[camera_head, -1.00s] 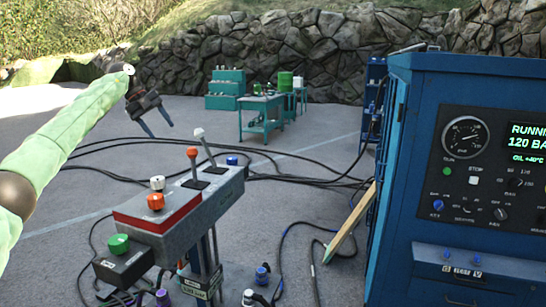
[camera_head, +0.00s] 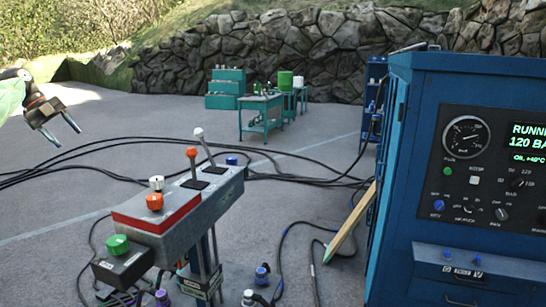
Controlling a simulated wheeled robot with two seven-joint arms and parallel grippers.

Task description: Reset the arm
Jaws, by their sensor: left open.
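My left gripper (camera_head: 64,134) is at the left edge of the head view, with part of my pale green arm behind it. Its two dark fingers are apart and empty, pointing down and right. It is in the air, left of the grey control stand (camera_head: 190,215) and touching nothing. The stand carries an orange-knobbed lever (camera_head: 192,153), a white-knobbed lever (camera_head: 198,132), an orange knob (camera_head: 154,201), a white knob (camera_head: 156,183) and a green button (camera_head: 117,244). My right gripper is out of view.
A blue cabinet (camera_head: 400,190) with a gauge and a lit display reading "RUNNING" fills the right. A wooden board (camera_head: 350,222) leans against it. Black cables (camera_head: 300,179) cross the ground. A green workbench (camera_head: 262,112) stands far back. The paving at left is open.

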